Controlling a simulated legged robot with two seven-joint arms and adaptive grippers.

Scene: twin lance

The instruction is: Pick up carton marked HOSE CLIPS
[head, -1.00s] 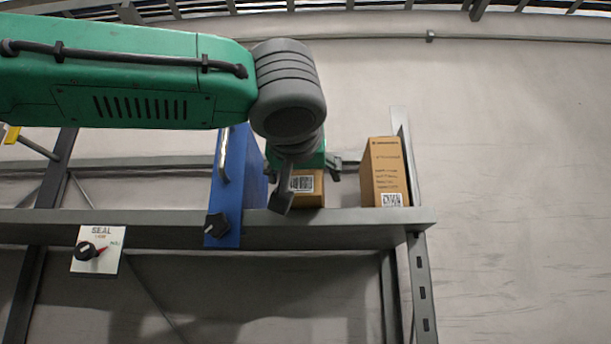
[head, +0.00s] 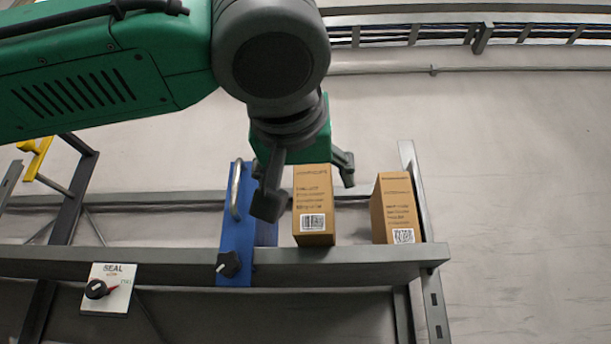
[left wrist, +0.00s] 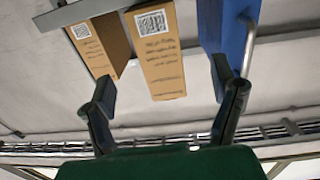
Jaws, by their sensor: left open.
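Two brown cartons stand upright on a grey shelf. The left carton (head: 314,212) and the right carton (head: 396,208) each show a white code label and small dark print; I cannot read which one says HOSE CLIPS. My left gripper (head: 309,190) is open, with its fingers apart at either side of the left carton's upper part in the head view. In the left wrist view the open fingers (left wrist: 162,88) point toward the same carton (left wrist: 160,60), which looks upside down, and the other carton (left wrist: 102,42) is beside it. No carton is held. My right gripper is out of view.
A blue panel (head: 236,225) with a metal handle and black knob stands close left of the left carton; it also shows in the left wrist view (left wrist: 228,35). A grey post (head: 420,195) is right of the right carton. A SEAL knob plate (head: 108,290) hangs on the shelf edge (head: 180,267).

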